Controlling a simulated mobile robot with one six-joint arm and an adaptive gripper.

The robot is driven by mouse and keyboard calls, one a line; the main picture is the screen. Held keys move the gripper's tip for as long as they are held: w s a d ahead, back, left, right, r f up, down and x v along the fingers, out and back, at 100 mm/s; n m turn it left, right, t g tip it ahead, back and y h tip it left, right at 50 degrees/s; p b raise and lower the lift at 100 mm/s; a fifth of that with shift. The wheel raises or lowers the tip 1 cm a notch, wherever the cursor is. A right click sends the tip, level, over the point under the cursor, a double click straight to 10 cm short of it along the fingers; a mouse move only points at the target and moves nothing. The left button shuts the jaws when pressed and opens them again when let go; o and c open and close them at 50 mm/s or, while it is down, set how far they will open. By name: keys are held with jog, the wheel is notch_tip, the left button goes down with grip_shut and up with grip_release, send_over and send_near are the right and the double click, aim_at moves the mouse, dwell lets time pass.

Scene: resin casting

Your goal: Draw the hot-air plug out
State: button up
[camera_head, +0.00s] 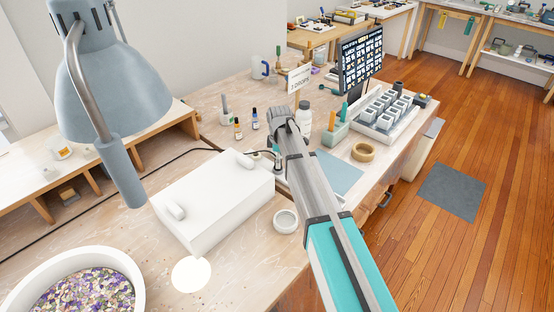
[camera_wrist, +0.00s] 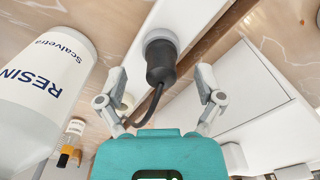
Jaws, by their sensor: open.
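The hot-air plug, a dark grey plug (camera_wrist: 161,62) with a dark cord, sits in a round grey socket on a white strip (camera_wrist: 180,15) in the wrist view. My gripper (camera_wrist: 161,84) is open, with one finger on each side of the plug and visible gaps between them. The fingertips are near the plug's lower body and do not appear to touch it. In the head view my arm (camera_head: 310,180) reaches over the bench beside a white box, and the fingers and plug are mostly hidden there.
A white resin bottle (camera_wrist: 45,85) stands close left of my gripper. The white box (camera_head: 215,200) is close by, with a small white cup (camera_head: 286,221) beside it. A grey lamp (camera_head: 110,85) and a petal-filled bowl (camera_head: 137,275) are left. A tan tape roll (camera_head: 364,152) lies right.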

jog(key=shift+f+b, duration=0.95)
jog(key=shift+f, duration=0.35)
grip_shut()
jog(key=shift+r+p, duration=0.8)
dwell(0.8)
jog(key=shift+r+p, duration=2)
jog(key=shift+r, duration=0.05)
